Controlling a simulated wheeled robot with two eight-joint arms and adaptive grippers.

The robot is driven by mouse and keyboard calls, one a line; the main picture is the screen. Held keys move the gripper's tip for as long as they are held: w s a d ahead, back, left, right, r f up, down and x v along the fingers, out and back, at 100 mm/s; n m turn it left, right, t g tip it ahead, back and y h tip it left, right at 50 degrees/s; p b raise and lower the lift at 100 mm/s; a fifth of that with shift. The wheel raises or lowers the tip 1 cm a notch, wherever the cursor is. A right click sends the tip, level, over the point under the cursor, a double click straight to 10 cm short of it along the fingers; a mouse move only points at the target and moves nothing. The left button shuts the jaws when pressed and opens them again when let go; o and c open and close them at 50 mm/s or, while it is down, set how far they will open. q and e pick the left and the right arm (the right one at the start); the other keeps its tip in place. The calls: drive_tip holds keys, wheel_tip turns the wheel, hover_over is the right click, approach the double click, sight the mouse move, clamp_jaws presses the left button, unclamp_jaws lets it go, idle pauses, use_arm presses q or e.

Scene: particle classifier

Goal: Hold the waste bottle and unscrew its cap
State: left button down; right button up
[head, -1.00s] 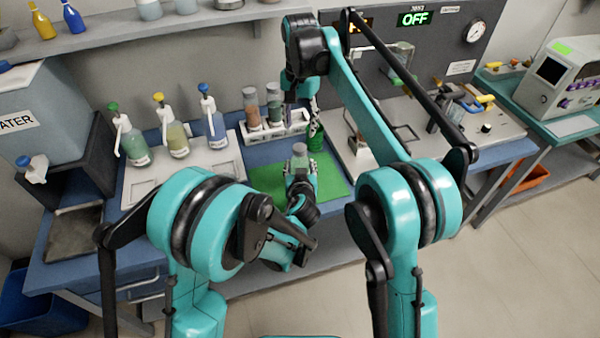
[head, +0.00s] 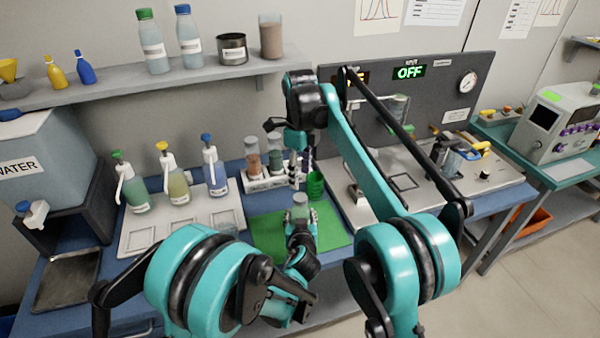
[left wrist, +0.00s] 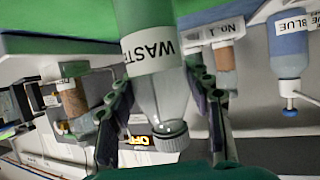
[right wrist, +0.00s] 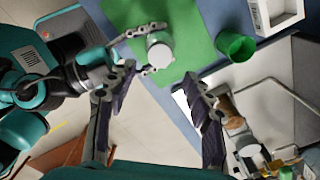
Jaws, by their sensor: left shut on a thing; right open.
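The waste bottle (head: 300,200) is upright at the green mat (head: 336,236), clear with a grey cap. In the left wrist view, its WASTE label and its body (left wrist: 160,95) show upside down, with the cap (left wrist: 172,138) on its neck. My left gripper (head: 300,228) is shut around the bottle below the cap. My right gripper (right wrist: 157,100) is open and empty, its two dark fingers wide apart. In the right wrist view, the round cap top (right wrist: 159,52) lies beyond the finger gap, apart from the fingers.
A green cup (right wrist: 236,46) stands by the mat's edge. A rack (head: 262,183) of vials is behind it. Pump bottles stand on a white tray (head: 150,240) at left. A machine with an OFF display (head: 408,72) is at the back right.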

sight(300, 196)
drive_tip(key=m, duration=0.4)
drive_tip(key=shift+f+m, duration=0.1)
drive_tip(key=shift+m, duration=0.2)
drive_tip(key=shift+f, duration=3.95)
clamp_jaws()
